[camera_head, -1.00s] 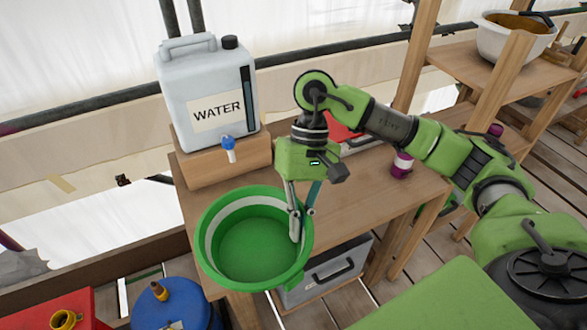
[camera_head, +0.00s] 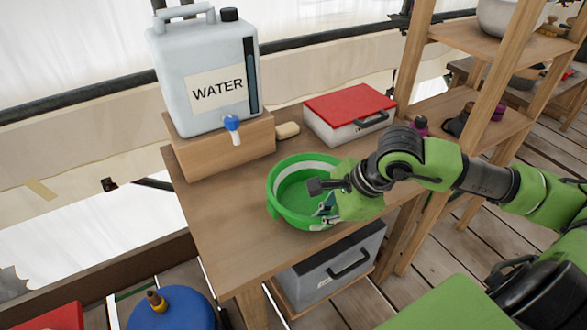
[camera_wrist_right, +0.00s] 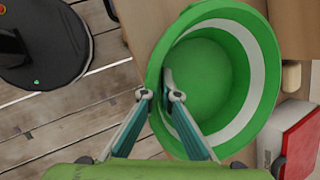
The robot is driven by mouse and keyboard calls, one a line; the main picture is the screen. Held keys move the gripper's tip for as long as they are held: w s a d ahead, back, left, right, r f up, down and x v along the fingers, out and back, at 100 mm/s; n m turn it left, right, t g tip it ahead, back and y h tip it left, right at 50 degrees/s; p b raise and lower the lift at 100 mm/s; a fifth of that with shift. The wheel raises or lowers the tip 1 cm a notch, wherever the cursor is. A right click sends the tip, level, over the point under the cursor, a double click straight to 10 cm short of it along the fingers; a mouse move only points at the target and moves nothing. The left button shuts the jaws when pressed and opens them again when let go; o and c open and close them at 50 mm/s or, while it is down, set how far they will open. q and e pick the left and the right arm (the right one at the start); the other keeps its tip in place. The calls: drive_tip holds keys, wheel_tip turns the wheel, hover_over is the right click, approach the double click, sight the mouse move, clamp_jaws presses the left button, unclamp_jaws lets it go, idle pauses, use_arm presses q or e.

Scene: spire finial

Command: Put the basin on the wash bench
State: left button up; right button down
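The green basin (camera_head: 292,213), with a white band inside, is upright over the front right part of the wooden wash bench (camera_head: 215,225). Whether its bottom touches the bench top is hard to tell. My right gripper (camera_head: 328,207) is at the basin's near right rim. In the right wrist view, its fingers (camera_wrist_right: 159,94) straddle the rim of the basin (camera_wrist_right: 212,75), one inside and one outside, and look closed on it. My left gripper is not in view.
A WATER jug (camera_head: 205,75) with a blue tap stands on a wooden block at the bench's back left. A soap bar (camera_head: 288,130) and a red-lidded box (camera_head: 350,108) sit behind the basin. A grey box (camera_head: 330,270) is below. The bench's left front is clear.

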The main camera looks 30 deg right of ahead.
drive_tip(key=shift+w+a+r, duration=0.2)
drive_tip(key=shift+w+a, duration=0.05)
drive_tip(key=shift+w, duration=0.1)
drive_tip(key=w+a+p, duration=0.2)
drive_tip(key=w+a, duration=0.1)
drive_tip(key=w, duration=0.1)
drive_tip(key=w+a+p, duration=0.2)
drive_tip(key=w+a, duration=0.1)
drive_tip(key=w, duration=0.1)
drive_tip(key=w+a+p, duration=0.2)
drive_tip(key=w+a, duration=0.2)
drive_tip(key=w, duration=0.1)
drive_tip(key=shift+f, duration=0.1)
drive_tip(key=shift+w+a, duration=0.15)
drive_tip(key=shift+w, duration=0.1)
wheel_tip(320, 180, down, 3)
drive_tip(key=shift+s+r+p, duration=0.1)
drive_tip(key=shift+p, duration=0.75)
drive_tip(key=shift+f, duration=0.45)
drive_tip(key=c, duration=2.3)
unclamp_jaws()
